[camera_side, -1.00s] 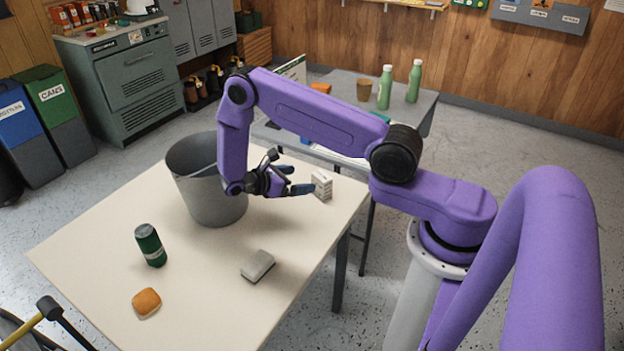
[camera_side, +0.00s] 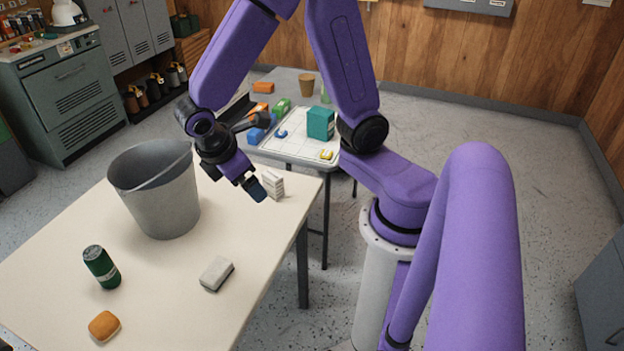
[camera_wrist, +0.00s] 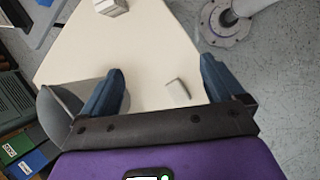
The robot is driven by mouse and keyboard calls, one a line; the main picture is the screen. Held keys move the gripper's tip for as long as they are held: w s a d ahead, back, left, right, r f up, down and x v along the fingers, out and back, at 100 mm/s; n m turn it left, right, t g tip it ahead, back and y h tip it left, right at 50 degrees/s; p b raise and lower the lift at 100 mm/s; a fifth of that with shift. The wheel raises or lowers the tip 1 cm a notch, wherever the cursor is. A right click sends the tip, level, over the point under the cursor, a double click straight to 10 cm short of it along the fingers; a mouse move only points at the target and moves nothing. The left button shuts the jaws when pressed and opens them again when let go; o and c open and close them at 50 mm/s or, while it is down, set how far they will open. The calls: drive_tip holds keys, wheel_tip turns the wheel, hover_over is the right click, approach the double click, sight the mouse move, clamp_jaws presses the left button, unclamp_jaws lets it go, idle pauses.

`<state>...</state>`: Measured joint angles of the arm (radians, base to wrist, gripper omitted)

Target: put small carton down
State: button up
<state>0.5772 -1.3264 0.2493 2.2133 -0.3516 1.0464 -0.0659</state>
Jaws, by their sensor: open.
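The small carton (camera_side: 274,185), white with printed lines, stands upright on the cream table (camera_side: 236,240) near its far right corner. It also shows at the top of the wrist view (camera_wrist: 110,7). My gripper (camera_side: 256,190) hangs over the table just left of the carton in the side view and hides a little of its edge. In the wrist view my gripper (camera_wrist: 162,70) has its blue fingers wide apart with nothing between them. The carton lies beyond the fingertips, apart from them.
A grey bucket (camera_side: 165,195) stands close left of my gripper. A green can (camera_side: 101,267), a pale grey block (camera_side: 217,273) and an orange-brown bun-like item (camera_side: 104,326) are on the table. A second table behind holds a teal box (camera_side: 320,123). The table's middle is clear.

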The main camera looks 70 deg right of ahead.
drive_tip(key=s+a+r+y, duration=0.1)
drive_tip(key=s+r+y, duration=0.1)
drive_tip(key=s, duration=0.5)
drive_tip(key=s+r+y, duration=0.2)
drive_tip(key=s+y, duration=0.1)
drive_tip(key=s, duration=0.5)
drive_tip(key=shift+s+a+r+n+t+y, duration=0.2)
drive_tip(key=shift+a+r+n+t+y, duration=0.1)
drive_tip(key=shift+a+r, duration=0.05)
